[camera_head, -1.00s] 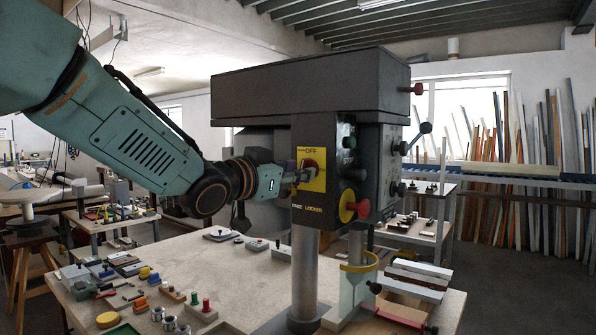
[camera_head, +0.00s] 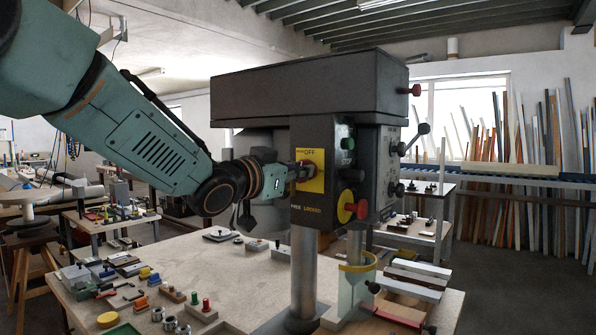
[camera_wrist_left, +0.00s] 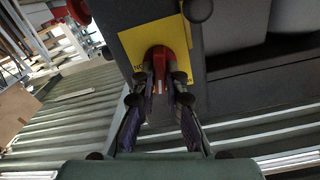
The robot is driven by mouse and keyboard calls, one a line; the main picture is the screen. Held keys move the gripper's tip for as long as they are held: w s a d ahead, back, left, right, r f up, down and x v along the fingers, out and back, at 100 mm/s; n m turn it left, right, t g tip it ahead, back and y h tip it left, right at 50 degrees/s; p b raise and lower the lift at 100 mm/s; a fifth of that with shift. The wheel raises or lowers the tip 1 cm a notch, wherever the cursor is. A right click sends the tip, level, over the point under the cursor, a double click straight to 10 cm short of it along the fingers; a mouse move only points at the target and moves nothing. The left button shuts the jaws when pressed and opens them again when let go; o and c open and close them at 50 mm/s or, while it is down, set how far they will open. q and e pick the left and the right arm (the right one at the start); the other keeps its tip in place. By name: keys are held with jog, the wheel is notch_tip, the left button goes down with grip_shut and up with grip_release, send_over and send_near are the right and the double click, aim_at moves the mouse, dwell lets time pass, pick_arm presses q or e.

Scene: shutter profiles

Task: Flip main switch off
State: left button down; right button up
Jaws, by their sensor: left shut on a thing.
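The main switch is a red rotary handle (camera_head: 308,168) on a yellow plate (camera_head: 316,184) marked OFF, on the side of the dark grey drill press head (camera_head: 310,92). My left gripper (camera_head: 298,172) reaches it from the left at the same height. In the left wrist view the gripper's fingers (camera_wrist_left: 162,88) are closed around the red handle (camera_wrist_left: 158,57), in front of the yellow plate (camera_wrist_left: 140,42). The fingers cover part of the handle, so its exact angle is hard to read. My right gripper is not in view.
A red mushroom button on a yellow base (camera_head: 353,210) and a green button (camera_head: 347,144) sit right of the switch. The steel column (camera_head: 303,270) stands below the head. The worktable (camera_head: 232,283) holds small parts at its left.

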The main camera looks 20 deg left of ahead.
pick_arm(q)
jog(key=n+p, duration=0.3)
jog(key=shift+a+p, duration=0.1)
jog(key=shift+p, duration=0.3)
dwell(0.3)
jog(key=c, duration=1.4)
grip_release()
jog(key=v, duration=0.7)
jog(key=shift+s, duration=0.25)
